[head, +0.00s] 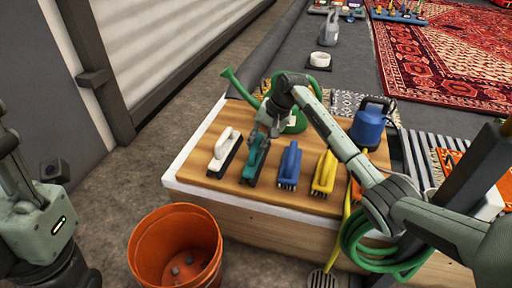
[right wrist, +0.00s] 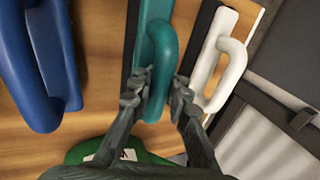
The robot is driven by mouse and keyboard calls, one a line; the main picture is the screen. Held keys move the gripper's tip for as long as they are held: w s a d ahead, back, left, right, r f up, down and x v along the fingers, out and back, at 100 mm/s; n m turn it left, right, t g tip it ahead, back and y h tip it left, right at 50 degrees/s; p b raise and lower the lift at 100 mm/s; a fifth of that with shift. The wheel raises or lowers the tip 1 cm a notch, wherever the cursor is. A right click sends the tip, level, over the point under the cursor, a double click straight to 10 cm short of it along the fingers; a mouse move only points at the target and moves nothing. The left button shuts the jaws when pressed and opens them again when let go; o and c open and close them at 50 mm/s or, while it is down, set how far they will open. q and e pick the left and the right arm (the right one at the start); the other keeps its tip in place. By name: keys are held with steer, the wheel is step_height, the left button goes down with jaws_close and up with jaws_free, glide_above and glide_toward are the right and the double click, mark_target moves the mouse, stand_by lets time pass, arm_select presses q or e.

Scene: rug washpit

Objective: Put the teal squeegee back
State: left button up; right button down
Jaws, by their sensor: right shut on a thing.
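The teal squeegee (head: 256,157) is at the wooden bench top (head: 208,124), in line between a white squeegee (head: 225,152) and a blue brush (head: 290,164). My right gripper (head: 267,126) reaches down over its far end. In the right wrist view the two fingers (right wrist: 157,92) close on either side of the teal handle (right wrist: 160,55). I cannot tell whether the squeegee touches the wood. My left gripper (head: 72,274) is partly in view at the lower left, its fingertips cut off by the picture edge.
A yellow brush (head: 324,174) lies right of the blue one. A green watering can (head: 294,122) and a blue jug (head: 369,123) stand behind. An orange bucket (head: 176,246) stands on the floor in front. A coiled green hose (head: 352,245) hangs at the right.

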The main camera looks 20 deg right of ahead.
steer(key=shift+r, duration=0.1)
steer(key=c, duration=1.4)
jaws_free()
steer(key=shift+c, duration=0.2)
